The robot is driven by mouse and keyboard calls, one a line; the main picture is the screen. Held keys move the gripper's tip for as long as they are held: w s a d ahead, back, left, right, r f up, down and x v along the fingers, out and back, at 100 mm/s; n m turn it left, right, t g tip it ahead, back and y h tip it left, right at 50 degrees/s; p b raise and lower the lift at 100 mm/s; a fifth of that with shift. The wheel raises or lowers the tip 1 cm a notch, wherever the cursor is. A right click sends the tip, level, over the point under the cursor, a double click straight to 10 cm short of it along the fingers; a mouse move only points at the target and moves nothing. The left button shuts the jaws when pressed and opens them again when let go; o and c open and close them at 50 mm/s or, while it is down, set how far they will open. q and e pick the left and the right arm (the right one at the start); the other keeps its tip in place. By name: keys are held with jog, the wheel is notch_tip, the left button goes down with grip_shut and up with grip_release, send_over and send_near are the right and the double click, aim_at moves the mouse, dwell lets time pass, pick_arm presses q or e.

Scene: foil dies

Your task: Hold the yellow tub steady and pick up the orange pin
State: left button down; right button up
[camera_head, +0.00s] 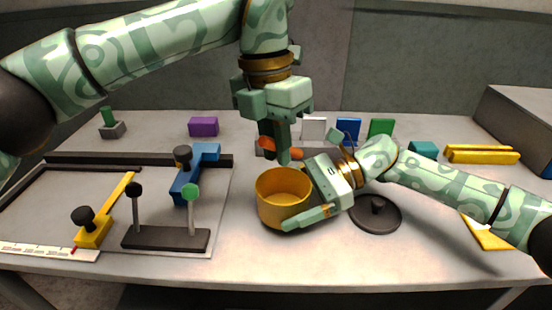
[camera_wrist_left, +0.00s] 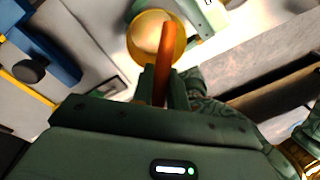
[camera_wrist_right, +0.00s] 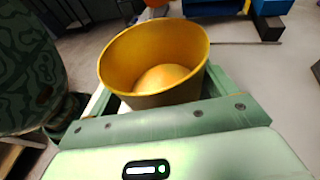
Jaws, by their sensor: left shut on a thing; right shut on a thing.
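The yellow tub (camera_head: 283,205) stands upright on the table near the middle, open at the top. My right gripper (camera_head: 298,196) is shut on it from the right, with one finger along its near side; the far finger is mostly hidden. In the right wrist view the tub (camera_wrist_right: 125,80) sits between the fingers, with a lighter round patch inside. The orange pin (camera_head: 296,154) is held across the fingertips of my left gripper (camera_head: 277,152), above the tub and apart from the table. The left wrist view shows the pin (camera_wrist_left: 166,50) sticking out past the fingers over the tub's rim.
A black disc with a knob (camera_head: 376,213) lies right of the tub. A dark stand with two knobbed posts (camera_head: 165,238), a blue clamp (camera_head: 186,183) and a yellow clamp (camera_head: 94,232) are at left. A purple block (camera_head: 203,127) and yellow bars (camera_head: 482,155) are farther back. The front middle is clear.

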jog(key=shift+s+r, duration=0.2)
jog(key=shift+r, duration=0.7)
jog(key=shift+f, duration=0.1)
jog(key=o, duration=0.6)
